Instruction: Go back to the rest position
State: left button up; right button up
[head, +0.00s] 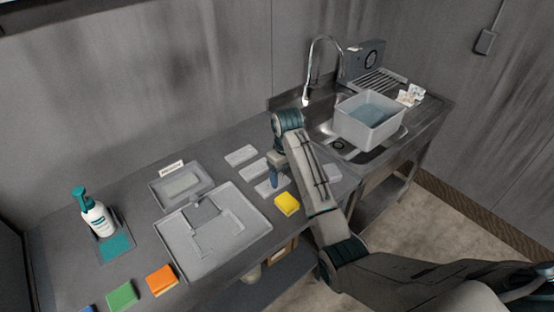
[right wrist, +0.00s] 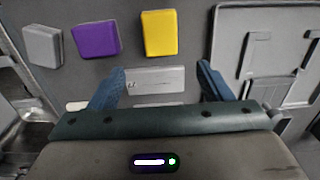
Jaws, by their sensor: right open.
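My right gripper (head: 276,180) is open and hangs fingers-down over the counter, just behind the yellow sponge (head: 287,205). In the right wrist view its two blue fingers (right wrist: 160,82) are spread apart with nothing held. A pale flat plate (right wrist: 155,82) shows between them on the counter; I cannot tell how high the fingers are above it. The arm reaches in from the lower right and hides part of the counter. My left gripper is not in view.
Yellow, purple (right wrist: 97,39) and grey (right wrist: 43,46) sponges lie near the gripper.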

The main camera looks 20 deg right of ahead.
jog(key=shift+m+t, duration=0.4)
jog(key=shift+m, duration=0.1)
jog(key=s+f, duration=0.2)
jog(key=s, duration=0.1)
jog(key=s+f, duration=0.2)
jog(key=s+d+f, duration=0.1)
jog(key=s+f, duration=0.1)
jog(key=s, duration=0.1)
jog(key=shift+s+f, duration=0.2)
jog(key=shift+s, duration=0.1)
jog(key=s+r+m+t, duration=0.2)
jog(key=s+t, duration=0.1)
jog(key=s, duration=2.6)
jog(key=d+f+g+b, duration=0.25)
jog(key=f+b, duration=0.55)
jog(key=f, duration=3.1)
pick_arm(q)
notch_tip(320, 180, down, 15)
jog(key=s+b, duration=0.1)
jog(key=b, duration=0.5)
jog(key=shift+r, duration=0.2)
pick_arm(e)
jog(key=s+d+f, duration=0.1)
jog(key=s+f, duration=0.8)
jog(key=f, duration=0.3)
jog(key=s+d+f, duration=0.1)
jog(key=s+f, duration=0.8)
jog(key=f, duration=0.4)
jog(key=shift+h, duration=0.4)
